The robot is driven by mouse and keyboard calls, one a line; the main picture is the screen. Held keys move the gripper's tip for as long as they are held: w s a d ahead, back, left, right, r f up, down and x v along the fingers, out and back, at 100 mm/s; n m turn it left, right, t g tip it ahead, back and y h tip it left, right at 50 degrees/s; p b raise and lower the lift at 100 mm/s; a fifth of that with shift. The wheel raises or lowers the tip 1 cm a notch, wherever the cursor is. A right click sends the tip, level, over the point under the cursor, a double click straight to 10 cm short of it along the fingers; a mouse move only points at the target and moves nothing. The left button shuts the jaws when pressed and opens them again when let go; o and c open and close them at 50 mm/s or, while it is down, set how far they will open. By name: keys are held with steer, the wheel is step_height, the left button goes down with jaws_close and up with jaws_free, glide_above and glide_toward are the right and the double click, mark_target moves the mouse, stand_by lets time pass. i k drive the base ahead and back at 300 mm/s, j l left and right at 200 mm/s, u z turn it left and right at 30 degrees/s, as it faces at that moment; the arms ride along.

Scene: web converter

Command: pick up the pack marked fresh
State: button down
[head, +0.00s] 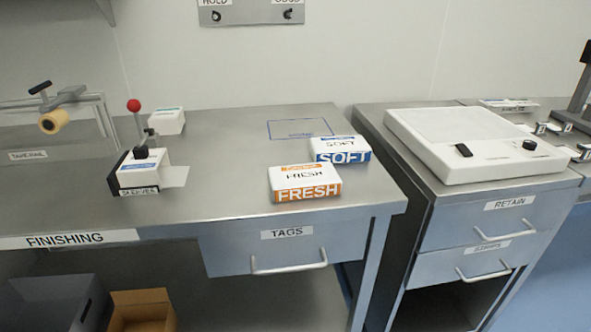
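The pack marked FRESH (304,183) is a white box with an orange band. It lies flat near the front right of the grey FINISHING bench (235,150), above the TAGS drawer. A similar white pack with a blue band, marked SOFT (341,150), lies just behind it and to the right, very close to it. I cannot tell whether the two packs touch. My gripper is not in view.
A small device with a red-knobbed lever (134,106) stands left on the bench. A blue outlined rectangle (300,129) is marked behind the packs. A second bench to the right, past a gap, carries a large white machine (470,145). Clear bench lies left of the FRESH pack.

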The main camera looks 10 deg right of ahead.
mark_target(293, 183)
steer(key=i+j, duration=0.3)
steer(key=i+j+z, duration=0.15)
steer(key=z, duration=1.5)
